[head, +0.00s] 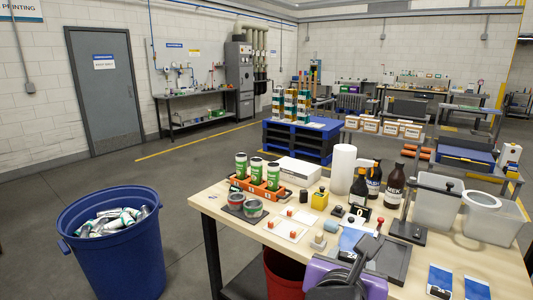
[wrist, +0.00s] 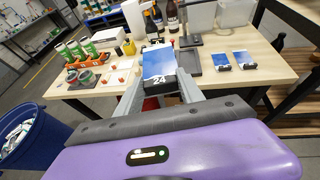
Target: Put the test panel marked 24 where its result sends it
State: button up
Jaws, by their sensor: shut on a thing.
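My gripper (wrist: 160,82) is shut on that dark end and holds the panel in front of the table. In the head view the panel (head: 350,241) shows just beyond my purple gripper body, beside a black tray. Two similar blue panels (head: 440,278) (head: 477,288) lie at the right of the table; they also show in the wrist view (wrist: 219,61) (wrist: 245,59). Their numbers are too small to read.
A black press stand (head: 407,230) stands beside the tray. Dark bottles (head: 392,187), a white roll (head: 342,170) and orange-racked cans (head: 257,172) stand behind. White bins (head: 438,208) (head: 490,225) are at the right. A blue barrel of cans (head: 112,258) stands left; a red bin (head: 283,277) is below the table.

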jog(key=a+f+n+t+y, duration=0.1)
jog(key=a+f+n+y, duration=0.1)
jog(key=f, duration=0.6)
jog(key=a+f+n+y, duration=0.1)
jog(key=f+n+y, duration=0.15)
jog(key=f, duration=0.55)
jog(key=s+d+f, duration=0.3)
jog(key=s+f, duration=0.3)
jog(key=f, duration=0.3)
jog(key=s+d+f+y, duration=0.1)
jog(key=s+d+f, duration=0.3)
jog(key=f, duration=0.6)
jog(key=shift+s+d+f+n, duration=0.25)
jog(key=shift+s+n, duration=0.1)
jog(key=shift+s, duration=0.5)
jog(key=shift+w+a+y, duration=0.1)
jog(key=shift+a+y, duration=0.05)
jog(key=shift+y, duration=0.1)
